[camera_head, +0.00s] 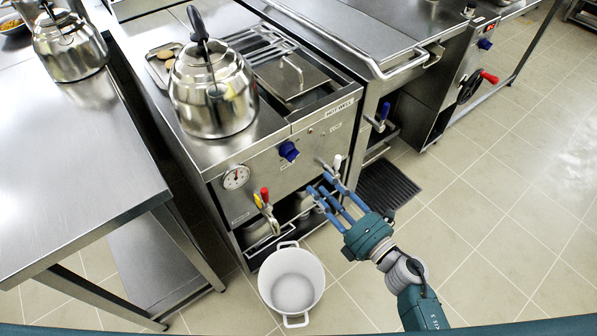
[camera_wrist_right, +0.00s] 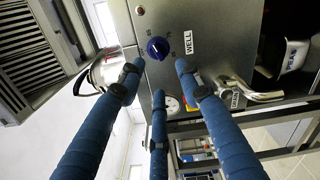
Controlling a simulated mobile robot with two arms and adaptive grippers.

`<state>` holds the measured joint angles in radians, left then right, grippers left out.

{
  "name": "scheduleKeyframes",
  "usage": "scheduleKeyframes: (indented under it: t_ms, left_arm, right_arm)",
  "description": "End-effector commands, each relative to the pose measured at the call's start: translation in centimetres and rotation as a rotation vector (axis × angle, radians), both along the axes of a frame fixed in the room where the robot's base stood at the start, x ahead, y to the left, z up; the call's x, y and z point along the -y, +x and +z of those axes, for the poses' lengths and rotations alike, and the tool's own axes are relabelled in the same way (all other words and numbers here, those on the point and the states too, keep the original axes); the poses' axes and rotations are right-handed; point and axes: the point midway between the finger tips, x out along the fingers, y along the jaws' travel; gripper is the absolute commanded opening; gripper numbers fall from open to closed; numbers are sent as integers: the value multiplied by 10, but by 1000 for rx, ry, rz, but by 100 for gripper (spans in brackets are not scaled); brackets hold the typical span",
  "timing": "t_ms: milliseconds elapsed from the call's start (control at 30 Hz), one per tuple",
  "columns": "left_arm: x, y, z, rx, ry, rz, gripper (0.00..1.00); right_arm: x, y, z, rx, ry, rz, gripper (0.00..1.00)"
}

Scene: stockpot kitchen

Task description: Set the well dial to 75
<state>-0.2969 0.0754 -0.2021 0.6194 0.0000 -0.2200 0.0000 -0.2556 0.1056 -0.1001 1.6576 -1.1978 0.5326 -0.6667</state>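The well dial is a blue knob (camera_head: 289,151) on the steel front panel of the hot well unit. My right gripper (camera_head: 322,187) is in front of the panel, below and right of the knob in the head view. In the right wrist view its three blue fingers (camera_wrist_right: 158,75) are spread and empty, with the knob beyond their tips and apart from them. My left gripper is not in view.
A round gauge (camera_head: 236,177) and a red-handled tap (camera_head: 265,200) are on the panel, left of the gripper. A white-handled tap (camera_head: 335,165) is close to the fingers. A white pot (camera_head: 291,280) stands on the floor. A steel kettle (camera_head: 213,95) stands on top.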

Motion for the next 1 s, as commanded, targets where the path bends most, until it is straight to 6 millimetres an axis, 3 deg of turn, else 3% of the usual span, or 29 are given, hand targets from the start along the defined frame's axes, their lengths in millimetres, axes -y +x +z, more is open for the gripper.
scheduleKeyframes:
  t_ms: [200, 600, 1000]
  left_arm:
    - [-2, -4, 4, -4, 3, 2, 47]
    - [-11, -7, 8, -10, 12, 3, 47]
    - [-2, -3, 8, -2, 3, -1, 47]
  right_arm:
    - [-19, 21, 9, 27, -17, 14, 35]
    - [-58, 77, 6, 23, -16, 11, 35]
    - [-65, 86, 6, 21, -18, 11, 35]
